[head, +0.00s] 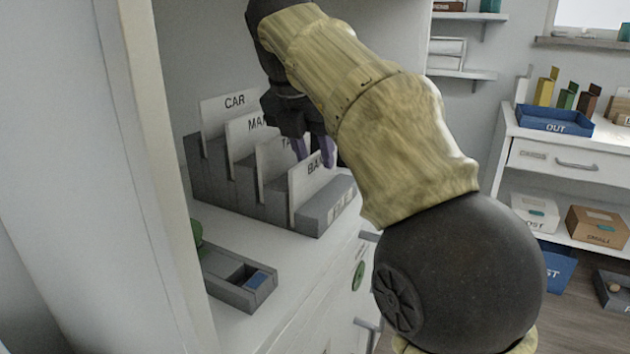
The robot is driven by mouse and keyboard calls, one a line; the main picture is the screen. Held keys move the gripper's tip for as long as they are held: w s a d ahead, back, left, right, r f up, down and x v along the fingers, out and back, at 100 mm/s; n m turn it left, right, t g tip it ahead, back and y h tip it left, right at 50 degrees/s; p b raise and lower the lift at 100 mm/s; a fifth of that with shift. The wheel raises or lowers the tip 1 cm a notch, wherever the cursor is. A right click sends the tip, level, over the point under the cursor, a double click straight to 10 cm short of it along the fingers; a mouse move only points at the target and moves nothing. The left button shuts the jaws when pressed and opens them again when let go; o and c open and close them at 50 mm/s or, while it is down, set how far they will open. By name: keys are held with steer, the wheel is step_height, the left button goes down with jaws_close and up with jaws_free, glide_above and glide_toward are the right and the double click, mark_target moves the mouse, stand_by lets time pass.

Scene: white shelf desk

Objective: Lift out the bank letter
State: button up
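The bank letter (301,184) is a white card marked "BA", with the rest of its word hidden by my gripper. It stands upright in the front slot of a grey stepped letter holder (275,208). My gripper (316,150) points down at the card's top right edge, with its purple fingertips apart. I cannot tell whether the card is between the fingers. Behind it stand the letters marked "TA" (276,165), "MA" (243,135) and "CAR" (221,110), the first two partly hidden.
The holder stands on a white shelf desk with a tall side panel (165,170) at left. A small grey tray (232,288) with a blue piece lies in front.

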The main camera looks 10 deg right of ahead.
steer(key=shift+f, duration=0.25)
steer(key=shift+c, duration=0.2)
jaws_close()
